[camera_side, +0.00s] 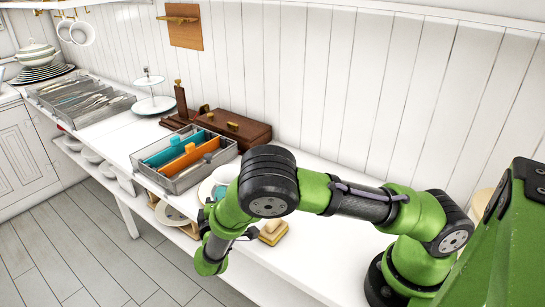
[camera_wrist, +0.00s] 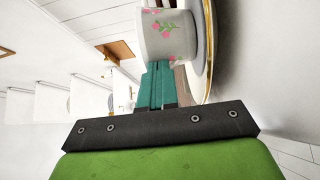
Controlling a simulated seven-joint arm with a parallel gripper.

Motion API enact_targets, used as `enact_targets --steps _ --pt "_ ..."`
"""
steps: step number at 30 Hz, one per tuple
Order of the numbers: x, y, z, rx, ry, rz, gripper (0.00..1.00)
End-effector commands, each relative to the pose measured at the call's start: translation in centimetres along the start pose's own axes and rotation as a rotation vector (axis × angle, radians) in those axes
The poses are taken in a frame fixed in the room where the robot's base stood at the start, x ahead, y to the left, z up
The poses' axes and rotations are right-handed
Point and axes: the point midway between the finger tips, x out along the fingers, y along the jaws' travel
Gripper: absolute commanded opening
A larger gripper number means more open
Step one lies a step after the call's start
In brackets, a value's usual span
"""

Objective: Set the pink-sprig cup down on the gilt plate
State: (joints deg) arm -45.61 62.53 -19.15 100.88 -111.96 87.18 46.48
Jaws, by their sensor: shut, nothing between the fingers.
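The pink-sprig cup (camera_wrist: 165,38) is white with pink flowers and sits at the top of the wrist view. Its base rests on the gilt plate (camera_wrist: 208,45), a white plate with a gold rim, which that tilted view shows edge-on at the right. In the side view the cup (camera_side: 225,174) stands upright on the plate (camera_side: 205,190), partly behind my arm. My gripper (camera_wrist: 157,66) has teal fingers, shut and empty, pointing at the cup's side. I cannot tell whether they touch it. In the side view only a bit of the fingers shows.
A grey divided tray (camera_side: 185,160) with teal and orange compartments stands left of the cup. A dark wooden box (camera_side: 235,130) is behind it. A yellow-topped block (camera_side: 272,232) lies close to my arm. The white counter (camera_side: 300,275) is bare at the front right.

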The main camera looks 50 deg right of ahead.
Motion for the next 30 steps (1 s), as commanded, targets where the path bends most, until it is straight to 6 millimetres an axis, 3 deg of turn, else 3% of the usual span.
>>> enact_targets --steps 6,17,24,30 --pt "1.2 0.0 1.2 -0.004 -0.001 0.0 0.0" --pt "0.8 0.0 0.8 0.0 0.001 0.001 0.0" --pt "-2.3 -0.1 -2.0 0.001 0.006 -0.001 0.0" --pt "-7.1 0.0 -1.8 -0.003 0.005 -0.001 0.0"
